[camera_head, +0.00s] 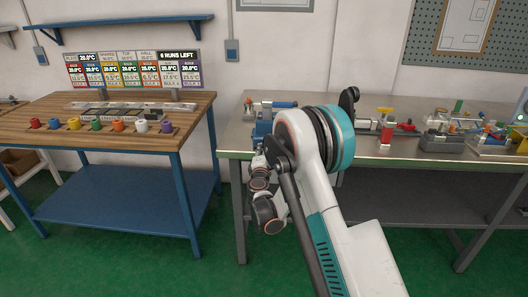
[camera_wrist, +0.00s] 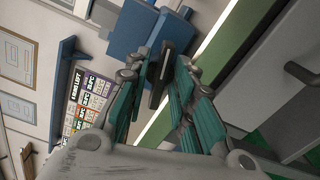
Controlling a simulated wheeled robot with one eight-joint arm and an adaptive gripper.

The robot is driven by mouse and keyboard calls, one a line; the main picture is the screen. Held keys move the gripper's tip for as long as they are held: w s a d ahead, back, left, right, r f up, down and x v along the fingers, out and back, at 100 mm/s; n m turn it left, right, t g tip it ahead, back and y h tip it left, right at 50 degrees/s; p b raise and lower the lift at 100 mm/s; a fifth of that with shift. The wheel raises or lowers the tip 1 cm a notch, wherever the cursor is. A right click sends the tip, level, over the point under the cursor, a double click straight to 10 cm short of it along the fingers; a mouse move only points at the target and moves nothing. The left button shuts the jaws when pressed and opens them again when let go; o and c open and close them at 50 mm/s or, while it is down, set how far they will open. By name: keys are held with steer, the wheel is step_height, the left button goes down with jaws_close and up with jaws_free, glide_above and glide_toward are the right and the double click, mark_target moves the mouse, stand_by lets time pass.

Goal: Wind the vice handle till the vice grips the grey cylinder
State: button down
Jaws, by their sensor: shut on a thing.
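The blue vice (camera_head: 263,128) stands at the front left corner of the metal bench, partly hidden by my arm in the head view. Its blue body (camera_wrist: 138,28) also shows at the top of the wrist view. My gripper (camera_wrist: 160,76) has its teal fingers closed around a dark bar, the vice handle (camera_wrist: 157,88), in front of the blue body. The handle looks tilted in the wrist view. In the head view my arm's end hides most of the grip. I cannot clearly make out the grey cylinder or the jaw gap in either view.
The metal bench (camera_head: 232,140) carries a red and grey device (camera_head: 387,133) and several other fixtures to the right. A wooden table (camera_head: 140,140) with coloured pots stands at the left. Green floor lies open between them.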

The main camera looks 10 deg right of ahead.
stand_by(0.5)
steer(key=shift+m, duration=1.5)
steer(key=shift+m, duration=1.4)
steer(key=shift+m, duration=1.1)
steer(key=c, duration=1.3)
jaws_free()
